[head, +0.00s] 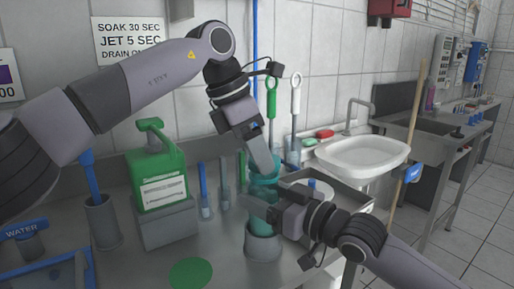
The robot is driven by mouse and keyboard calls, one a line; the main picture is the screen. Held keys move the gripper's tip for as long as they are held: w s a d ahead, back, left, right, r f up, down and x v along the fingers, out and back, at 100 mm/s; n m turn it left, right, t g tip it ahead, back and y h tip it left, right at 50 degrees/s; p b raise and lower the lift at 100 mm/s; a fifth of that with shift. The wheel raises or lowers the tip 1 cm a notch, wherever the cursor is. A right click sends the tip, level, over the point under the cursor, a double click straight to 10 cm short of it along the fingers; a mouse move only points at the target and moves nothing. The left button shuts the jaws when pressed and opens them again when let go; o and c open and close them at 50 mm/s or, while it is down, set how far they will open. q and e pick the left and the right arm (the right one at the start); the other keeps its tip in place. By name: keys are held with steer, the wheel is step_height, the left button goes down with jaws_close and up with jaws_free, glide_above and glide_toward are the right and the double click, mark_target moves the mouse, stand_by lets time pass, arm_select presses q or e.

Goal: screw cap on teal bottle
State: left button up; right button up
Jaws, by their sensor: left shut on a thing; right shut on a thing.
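The teal bottle (260,226) stands upright in a grey round holder (264,246) on the steel counter. My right gripper (256,209) reaches in from the right and is shut on the bottle's body, hiding part of it. My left gripper (266,170) points down from above and is shut on a teal piece at the bottle's top, which looks like the cap. The fingers hide the join, so I cannot tell whether the cap sits on the neck.
A green jerrycan (158,182) stands on a grey block to the left. A green disc (191,273) lies in front. A steel tray (345,195) and white basin (362,152) are at right.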

arm_select(q)
steer(key=shift+f, duration=0.3)
arm_select(e)
jaws_close()
arm_select(q)
steer(key=shift+w+m+g, duration=0.25)
steer(key=shift+m+g, duration=0.45)
steer(key=shift+m, duration=0.9)
steer(key=o, duration=1.2)
